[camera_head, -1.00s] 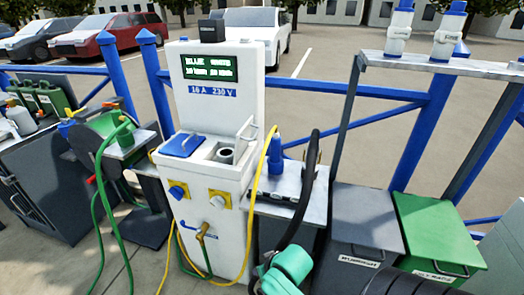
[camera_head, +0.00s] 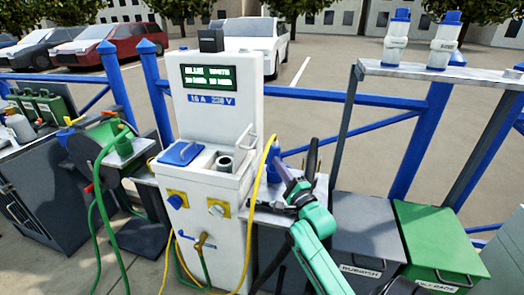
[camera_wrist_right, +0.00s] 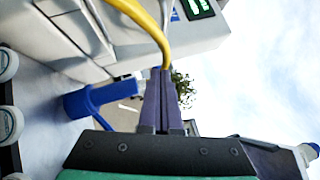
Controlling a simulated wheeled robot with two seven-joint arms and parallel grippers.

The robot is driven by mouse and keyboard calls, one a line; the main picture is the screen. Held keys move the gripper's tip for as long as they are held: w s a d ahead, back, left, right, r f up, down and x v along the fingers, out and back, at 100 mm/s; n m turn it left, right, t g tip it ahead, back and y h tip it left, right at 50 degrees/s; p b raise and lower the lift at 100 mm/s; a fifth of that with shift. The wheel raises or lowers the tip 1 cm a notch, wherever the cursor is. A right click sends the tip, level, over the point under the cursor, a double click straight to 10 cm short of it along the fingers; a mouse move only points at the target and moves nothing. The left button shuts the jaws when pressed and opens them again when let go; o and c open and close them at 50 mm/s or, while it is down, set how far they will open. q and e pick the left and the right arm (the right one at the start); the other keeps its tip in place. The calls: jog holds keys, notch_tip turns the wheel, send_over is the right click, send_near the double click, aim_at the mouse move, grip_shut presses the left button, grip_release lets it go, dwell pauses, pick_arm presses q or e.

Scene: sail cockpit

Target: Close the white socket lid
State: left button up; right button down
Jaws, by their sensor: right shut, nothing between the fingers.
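The white pedestal (camera_head: 218,115) stands in the middle of the head view. A blue lid (camera_head: 181,153) lies flat over the left part of its top recess. A thin pale upright piece (camera_head: 245,142), apparently the white lid seen nearly edge-on, stands raised at the socket's right. My right gripper (camera_head: 279,164) is right of the pedestal, apart from that piece, pointing up and left. The right wrist view shows its fingers (camera_wrist_right: 160,74) shut and empty, near a yellow hose (camera_wrist_right: 148,22). My left gripper is out of view.
The yellow hose hangs between my right gripper and the pedestal. A blue plug (camera_wrist_right: 88,98) stands beside the fingers in the wrist view. Grey and green bins (camera_head: 435,232) stand at the right under a raised shelf (camera_head: 400,72). A green hose reel stands left.

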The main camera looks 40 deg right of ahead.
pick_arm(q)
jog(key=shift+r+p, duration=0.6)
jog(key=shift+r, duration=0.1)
pick_arm(e)
jog(key=w+a+r, duration=0.1)
jog(key=w+r, duration=0.1)
jog(key=w, duration=0.4)
jog(key=shift+w+a+r, duration=0.15)
jog(key=shift+w+r, duration=0.05)
jog(key=shift+w, duration=0.15)
